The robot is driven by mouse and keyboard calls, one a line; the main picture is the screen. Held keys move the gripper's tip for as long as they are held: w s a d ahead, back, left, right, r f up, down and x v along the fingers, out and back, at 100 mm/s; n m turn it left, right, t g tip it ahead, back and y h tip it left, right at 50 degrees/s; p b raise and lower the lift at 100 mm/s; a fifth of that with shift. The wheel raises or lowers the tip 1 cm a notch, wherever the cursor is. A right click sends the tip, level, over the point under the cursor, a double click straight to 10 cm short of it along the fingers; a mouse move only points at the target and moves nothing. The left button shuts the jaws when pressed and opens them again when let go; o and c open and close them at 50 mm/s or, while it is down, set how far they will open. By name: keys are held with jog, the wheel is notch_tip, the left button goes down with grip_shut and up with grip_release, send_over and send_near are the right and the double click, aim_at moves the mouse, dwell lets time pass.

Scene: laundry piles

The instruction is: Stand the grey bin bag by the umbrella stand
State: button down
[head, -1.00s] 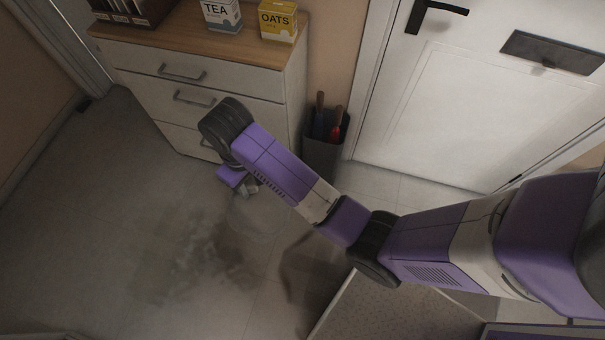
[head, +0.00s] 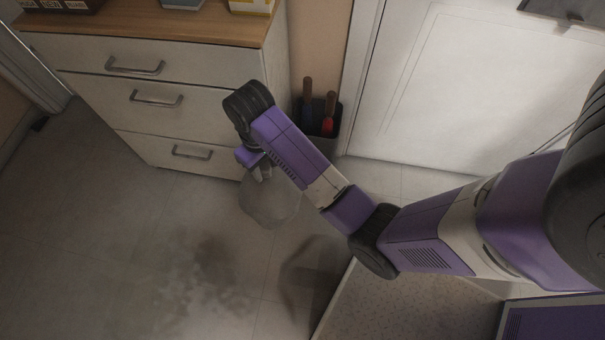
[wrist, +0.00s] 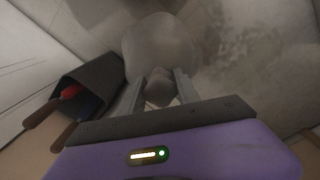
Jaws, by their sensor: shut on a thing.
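The grey bin bag (head: 270,202) hangs from my gripper (head: 262,172) in front of the drawer unit, partly hidden by my arm. In the wrist view the bag (wrist: 160,50) bulges beyond the fingers, and its gathered neck lies between the two fingertips of my gripper (wrist: 158,88). The gripper is shut on that neck. The umbrella stand (head: 345,128) is a dark grey bin against the wall, between the drawers and the door, with two wooden handles sticking out. Whether the bag touches the floor is unclear.
The white drawer unit (head: 80,52) stands at the back left and a white door (head: 440,95) at the back right. A dark smudge (head: 205,280) marks the floor. A speckled flat surface (head: 400,310) lies at the bottom right. The floor at left is clear.

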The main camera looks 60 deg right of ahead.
jog(key=s+d+f+m+b, duration=0.1)
jog(key=s+d+f+b, duration=0.15)
jog(key=f+b, duration=0.35)
jog(key=s+d+f+m+b, duration=0.1)
jog(key=d+f+b, duration=0.35)
jog(key=f, duration=0.25)
jog(key=s+d+f+m+b, duration=0.1)
jog(key=s+d+f+b, duration=0.15)
jog(key=f+b, duration=0.35)
notch_tip(320, 180, down, 20)
jog(key=b, duration=0.9)
jog(key=shift+w, duration=0.15)
jog(key=shift+d, duration=0.1)
jog(key=c, duration=0.9)
grip_release()
jog(key=shift+f, duration=0.1)
